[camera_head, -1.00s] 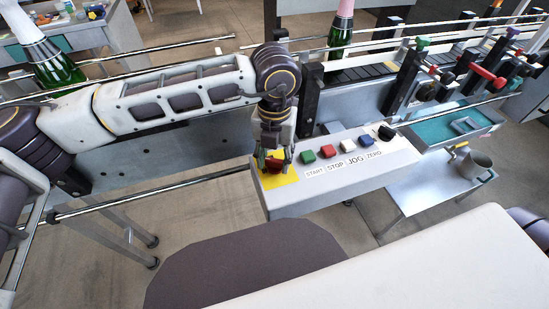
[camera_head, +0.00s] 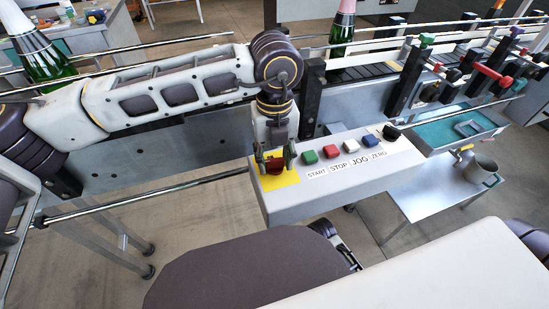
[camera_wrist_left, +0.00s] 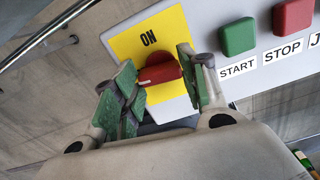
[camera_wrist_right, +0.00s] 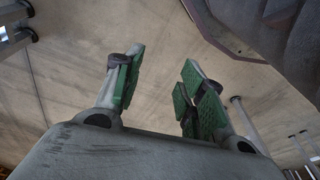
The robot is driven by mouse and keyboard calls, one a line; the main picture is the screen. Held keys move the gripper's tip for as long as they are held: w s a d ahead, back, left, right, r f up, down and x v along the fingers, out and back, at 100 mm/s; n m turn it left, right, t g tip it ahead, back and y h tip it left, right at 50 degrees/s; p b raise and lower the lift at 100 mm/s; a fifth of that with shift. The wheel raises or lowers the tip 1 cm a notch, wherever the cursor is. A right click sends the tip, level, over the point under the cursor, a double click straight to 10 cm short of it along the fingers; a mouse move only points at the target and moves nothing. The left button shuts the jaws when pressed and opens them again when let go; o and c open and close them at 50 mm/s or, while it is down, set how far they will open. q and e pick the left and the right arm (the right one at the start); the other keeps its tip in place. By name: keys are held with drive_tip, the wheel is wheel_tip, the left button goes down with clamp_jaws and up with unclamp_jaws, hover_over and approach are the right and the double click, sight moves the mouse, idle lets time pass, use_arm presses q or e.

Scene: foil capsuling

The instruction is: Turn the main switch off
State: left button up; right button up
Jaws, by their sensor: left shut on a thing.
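The main switch is a red rotary knob (camera_wrist_left: 160,72) on a yellow plate (camera_wrist_left: 148,35) marked ON at the left end of the control panel. The knob also shows in the head view (camera_head: 276,167). My left gripper (camera_head: 275,158) reaches down over it, shut on the knob with a green-padded finger on either side in the left wrist view (camera_wrist_left: 162,80). A pale mark on the knob faces left there.
Green (camera_head: 310,157), red (camera_head: 329,152), white and blue buttons and a black knob (camera_head: 389,132) sit right of the switch. A conveyor with a bottle (camera_head: 341,32) runs behind the panel.

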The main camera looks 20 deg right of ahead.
sight(274, 160)
use_arm(q)
drive_tip(key=shift+n+b, duration=0.5)
drive_tip(key=shift+n, duration=0.3)
use_arm(e)
drive_tip(key=shift+w+a+r, duration=0.1)
drive_tip(key=shift+w+r, duration=0.05)
drive_tip(key=shift+r, duration=0.25)
drive_tip(key=shift+w+a+r, duration=0.1)
drive_tip(key=shift+r, duration=0.3)
drive_tip(key=shift+s, duration=0.15)
drive_tip(key=shift+s, duration=0.1)
use_arm(q)
drive_tip(key=o, duration=0.9)
drive_tip(key=shift+o, duration=0.6)
use_arm(e)
drive_tip(key=shift+w, duration=0.2)
use_arm(q)
wheel_tip(274, 160, up, 12)
